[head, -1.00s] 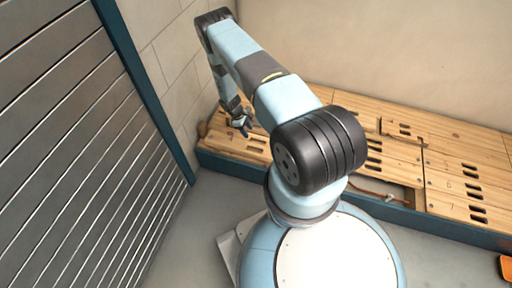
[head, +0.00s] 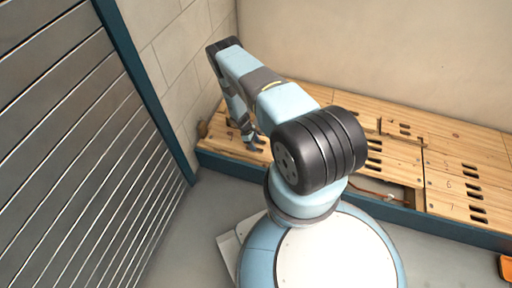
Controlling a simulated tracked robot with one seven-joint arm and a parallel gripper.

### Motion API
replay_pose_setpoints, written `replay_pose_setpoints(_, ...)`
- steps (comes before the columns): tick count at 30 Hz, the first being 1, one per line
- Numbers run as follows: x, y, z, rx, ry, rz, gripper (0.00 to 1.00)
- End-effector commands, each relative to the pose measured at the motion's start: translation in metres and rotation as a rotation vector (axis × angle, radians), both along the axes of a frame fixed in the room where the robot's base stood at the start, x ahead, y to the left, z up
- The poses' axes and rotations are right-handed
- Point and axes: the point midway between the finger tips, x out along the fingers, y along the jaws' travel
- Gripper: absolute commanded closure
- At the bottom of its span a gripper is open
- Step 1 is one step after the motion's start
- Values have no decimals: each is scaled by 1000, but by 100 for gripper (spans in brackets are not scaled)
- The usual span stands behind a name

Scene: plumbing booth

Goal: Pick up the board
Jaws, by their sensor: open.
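Wooden boards with dark slots lie side by side on a low platform along the back wall. One board (head: 230,143) is at the left end, under my gripper (head: 253,146). Other boards (head: 460,185) lie to the right, some with numbers. Which board is meant, I cannot tell. My gripper is small in view, pointing down at or just above the left boards. It looks empty. Whether it touches the wood is unclear. My arm hides part of the middle boards.
A gap (head: 385,188) in the boards shows a pipe inside. A blue-green edge (head: 440,229) runs along the platform's front. A slatted metal shutter (head: 80,150) stands at left. An orange object (head: 506,268) lies on the floor at right. Grey floor is clear in front.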

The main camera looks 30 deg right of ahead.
Motion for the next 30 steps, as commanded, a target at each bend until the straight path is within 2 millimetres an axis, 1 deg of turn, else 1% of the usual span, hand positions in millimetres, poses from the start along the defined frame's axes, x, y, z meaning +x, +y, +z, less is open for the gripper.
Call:
replay_pose_setpoints(3, -1, -1, -5, 1, -1, 0, 47)
replay_pose_setpoints(30, -1, -1, -9, 1, -1, 0, 47)
